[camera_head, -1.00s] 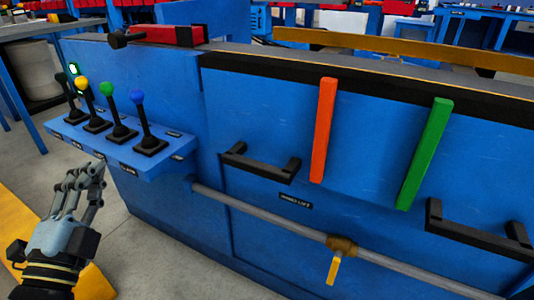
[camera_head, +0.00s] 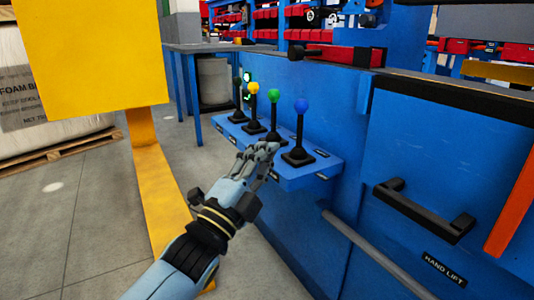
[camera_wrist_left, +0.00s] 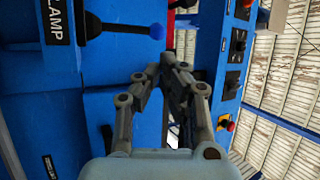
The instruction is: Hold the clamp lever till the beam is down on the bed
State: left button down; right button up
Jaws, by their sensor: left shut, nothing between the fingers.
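The lever with the blue ball knob (camera_head: 301,106) stands on the blue lever shelf (camera_head: 320,172). In the left wrist view its blue knob (camera_wrist_left: 157,32) shows beside a label (camera_wrist_left: 55,22) that reads "LAMP", its start cut off. My left gripper (camera_head: 268,153) is shut and empty, in front of the shelf, just left of and below the blue lever and apart from its knob. Its fingers also show in the left wrist view (camera_wrist_left: 176,68). A yellow-brown bar (camera_head: 497,71) is partly in view at upper right; I cannot tell its gap to the bed. My right gripper is out of view.
Levers with green (camera_head: 274,96) and yellow (camera_head: 254,88) knobs, and a darker one, stand left of the blue lever. A black handle (camera_head: 424,211) and grey pipe (camera_head: 375,255) lie to the right. A yellow post (camera_head: 150,170) stands left. Grey floor lies between.

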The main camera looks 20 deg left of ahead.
aim_at(298, 108)
pick_arm(q)
jog(key=b+x, duration=0.1)
jog(key=x, duration=0.8)
jog(key=shift+w+r, duration=0.1)
jog(key=shift+w, duration=0.3)
jog(key=shift+w+d+r, duration=0.15)
jog(key=shift+w+r, duration=0.1)
jog(key=shift+w, duration=0.3)
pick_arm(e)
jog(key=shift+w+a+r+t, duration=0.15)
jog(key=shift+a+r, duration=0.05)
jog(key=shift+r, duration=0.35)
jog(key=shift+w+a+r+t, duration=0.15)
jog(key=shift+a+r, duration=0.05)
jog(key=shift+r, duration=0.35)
